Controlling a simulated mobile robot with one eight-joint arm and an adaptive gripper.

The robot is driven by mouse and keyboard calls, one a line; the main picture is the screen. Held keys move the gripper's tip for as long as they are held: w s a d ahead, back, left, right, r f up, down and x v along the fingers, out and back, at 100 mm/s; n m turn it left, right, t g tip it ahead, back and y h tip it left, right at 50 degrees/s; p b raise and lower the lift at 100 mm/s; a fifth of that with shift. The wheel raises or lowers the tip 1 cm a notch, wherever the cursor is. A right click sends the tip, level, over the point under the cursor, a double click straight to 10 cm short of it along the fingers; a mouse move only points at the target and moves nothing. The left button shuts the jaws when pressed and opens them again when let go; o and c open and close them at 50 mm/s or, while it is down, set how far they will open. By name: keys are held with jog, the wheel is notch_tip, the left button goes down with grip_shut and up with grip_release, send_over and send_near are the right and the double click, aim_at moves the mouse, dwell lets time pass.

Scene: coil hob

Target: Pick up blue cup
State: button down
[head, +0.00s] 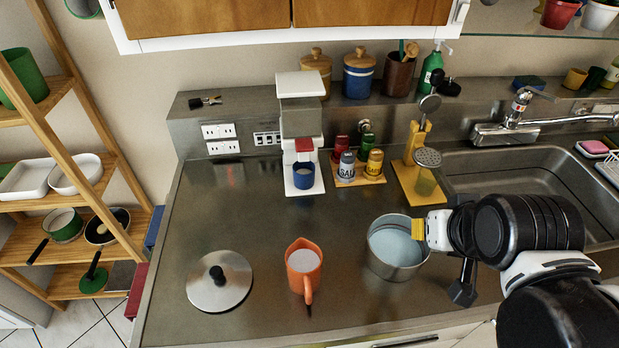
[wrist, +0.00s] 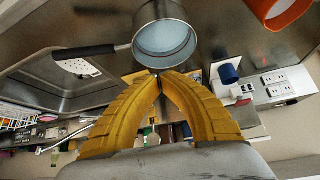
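The blue cup (head: 304,175) stands upright on the white base of a coffee machine (head: 301,105), under its red-fronted spout. It also shows in the wrist view as a small blue cup (wrist: 229,73) right of the fingers. My gripper (head: 418,229) is at the right rim of a metal saucepan (head: 385,268), well to the right of and nearer than the cup. In the wrist view its yellow fingers (wrist: 159,77) meet at the tips, with nothing seen between them. Whether they touch the pan is unclear.
An orange jug (head: 303,270) and a pan lid (head: 219,281) stand on the counter in front of the machine. A spice rack (head: 358,175) and a yellow utensil stand (head: 408,182) are right of the cup. Counter left of the machine is clear.

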dwell(0.4)
jog(key=c, duration=1.5)
grip_release()
jog(key=shift+w, duration=0.1)
jog(key=o, duration=1)
jog(key=w, duration=0.1)
jog(key=w+a, duration=0.2)
jog(key=shift+f+n+t+y+b, duration=0.3)
jog(key=shift+f+n+b, duration=0.05)
jog(key=shift+n+b, duration=0.05)
jog(key=n+t+y+b, duration=0.4)
jog(key=n+y, duration=0.1)
send_near(309, 182)
jog(key=shift+w+f, duration=0.25)
jog(key=shift+w, duration=0.7)
jog(key=shift+w+a+f, duration=0.15)
jog(key=shift+a+f, duration=0.25)
jog(key=shift+y, duration=0.3)
jog(key=b+x, duration=0.1)
jog(key=x, duration=0.4)
jog(key=shift+r+b+x, duration=0.2)
jog(key=shift+b+x, duration=0.4)
jog(key=shift+x, duration=0.8)
jog(key=shift+r+b+x, duration=0.2)
jog(key=shift+b+x, duration=0.35)
jog(key=shift+x, duration=0.85)
